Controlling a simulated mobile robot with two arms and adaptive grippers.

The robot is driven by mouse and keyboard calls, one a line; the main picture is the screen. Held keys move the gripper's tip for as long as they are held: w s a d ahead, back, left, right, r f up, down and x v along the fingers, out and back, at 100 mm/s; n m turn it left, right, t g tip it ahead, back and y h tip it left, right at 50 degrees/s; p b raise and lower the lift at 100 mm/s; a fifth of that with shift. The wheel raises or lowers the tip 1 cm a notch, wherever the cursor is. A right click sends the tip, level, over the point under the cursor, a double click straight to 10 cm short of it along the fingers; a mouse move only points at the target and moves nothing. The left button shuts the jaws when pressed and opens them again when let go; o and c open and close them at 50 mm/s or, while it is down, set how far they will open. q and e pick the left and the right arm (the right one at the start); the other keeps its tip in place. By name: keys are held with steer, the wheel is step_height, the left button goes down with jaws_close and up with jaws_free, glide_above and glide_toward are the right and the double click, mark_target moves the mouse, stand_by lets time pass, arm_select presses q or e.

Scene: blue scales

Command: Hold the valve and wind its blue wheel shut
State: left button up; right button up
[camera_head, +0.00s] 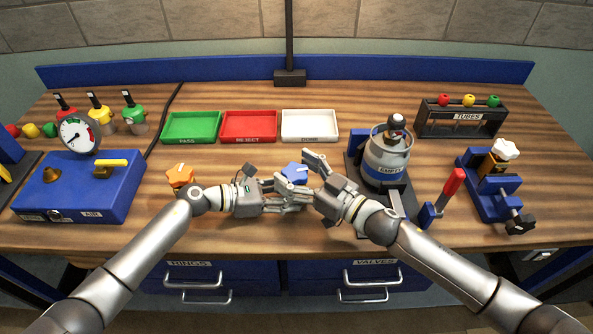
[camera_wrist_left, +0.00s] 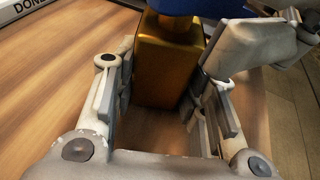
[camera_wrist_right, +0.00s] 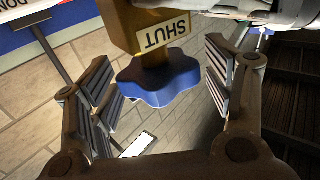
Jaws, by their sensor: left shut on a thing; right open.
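The valve has a brass body (camera_wrist_left: 168,65) and a lobed blue wheel (camera_head: 295,172). My left gripper (camera_head: 300,192) is shut on the brass body, one finger on each side of it in the left wrist view. My right gripper (camera_head: 303,177) is open around the blue wheel, which sits between its spread fingers in the right wrist view (camera_wrist_right: 160,82). I cannot see the fingers touching the wheel. A label reading SHUT (camera_wrist_right: 165,34) is on the body beside the wheel. In the head view my grippers hide most of the body.
An orange-wheeled valve (camera_head: 180,175) stands left of my left gripper. Green (camera_head: 192,127), red (camera_head: 249,126) and white (camera_head: 310,125) trays lie behind. A gas canister (camera_head: 387,157) stands close behind my right arm. A red-handled clamp (camera_head: 449,190) is further right. The front table edge is clear.

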steer(key=c, duration=1)
steer(key=shift+c, duration=0.3)
steer(key=shift+a, duration=0.1)
steer(key=shift+s+a+r+m+t+h, duration=0.1)
steer(key=shift+m+t+h, duration=0.85)
steer(key=shift+h, duration=0.1)
steer(key=shift+a+m+t+h, duration=0.1)
steer(key=shift+m+t+h, duration=0.85)
steer(key=shift+h, duration=0.1)
steer(key=shift+r+m+t+h, duration=0.1)
steer(key=shift+m+t+h, duration=0.6)
steer(key=shift+m+h, duration=0.5)
steer(key=shift+d+h, duration=0.15)
steer(key=shift+h, duration=0.75)
steer(key=o, duration=1.1)
steer(key=shift+d+f, duration=0.1)
steer(key=shift+f, duration=0.1)
steer(key=shift+c, duration=0.2)
